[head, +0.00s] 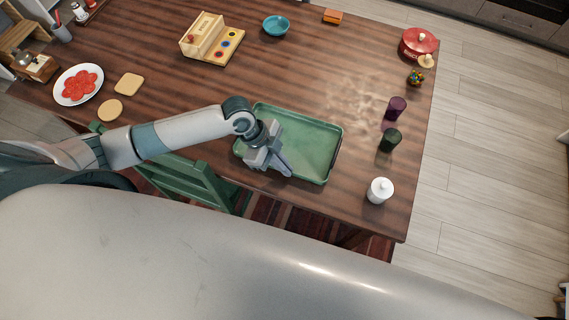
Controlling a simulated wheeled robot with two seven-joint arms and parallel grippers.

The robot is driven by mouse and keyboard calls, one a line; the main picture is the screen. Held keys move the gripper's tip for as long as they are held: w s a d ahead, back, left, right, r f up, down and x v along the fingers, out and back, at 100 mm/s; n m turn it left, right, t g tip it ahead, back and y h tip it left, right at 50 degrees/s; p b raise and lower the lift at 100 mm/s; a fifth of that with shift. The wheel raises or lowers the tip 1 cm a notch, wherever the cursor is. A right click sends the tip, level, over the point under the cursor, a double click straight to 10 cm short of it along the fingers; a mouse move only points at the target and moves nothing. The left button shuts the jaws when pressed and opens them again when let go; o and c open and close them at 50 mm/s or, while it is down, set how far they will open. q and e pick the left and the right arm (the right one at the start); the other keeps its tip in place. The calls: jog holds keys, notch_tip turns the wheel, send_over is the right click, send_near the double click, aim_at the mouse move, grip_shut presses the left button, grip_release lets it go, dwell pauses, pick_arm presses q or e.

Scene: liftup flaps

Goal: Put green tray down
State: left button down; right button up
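The green tray (312,145) is a shallow rectangle with a raised rim, at the near middle of the wooden table in the head view. It looks level and empty. Whether it rests fully on the tabletop or sits slightly above it, I cannot tell. My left gripper (270,163) is over the tray's near left part, with its fingers pointing toward the near rim. The gripper hides part of the tray's near left side, and I cannot see whether the fingers close on the rim. My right gripper is not in view.
On the wooden table (330,60), a dark green cup (390,140), a purple cup (396,108) and a white lidded jar (380,190) stand right of the tray. A wooden box toy (212,40) and blue bowl (276,26) are farther back. A green chair (195,183) stands at the near edge.

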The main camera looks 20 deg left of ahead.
pick_arm(q)
jog(key=shift+f, duration=0.1)
jog(key=c, duration=2)
grip_release()
jog(key=shift+a+r, duration=0.35)
jog(key=shift+r, duration=0.25)
jog(key=b+v, duration=0.3)
jog(key=v, duration=0.7)
jog(key=shift+a+r, duration=0.15)
jog(key=shift+r, duration=0.25)
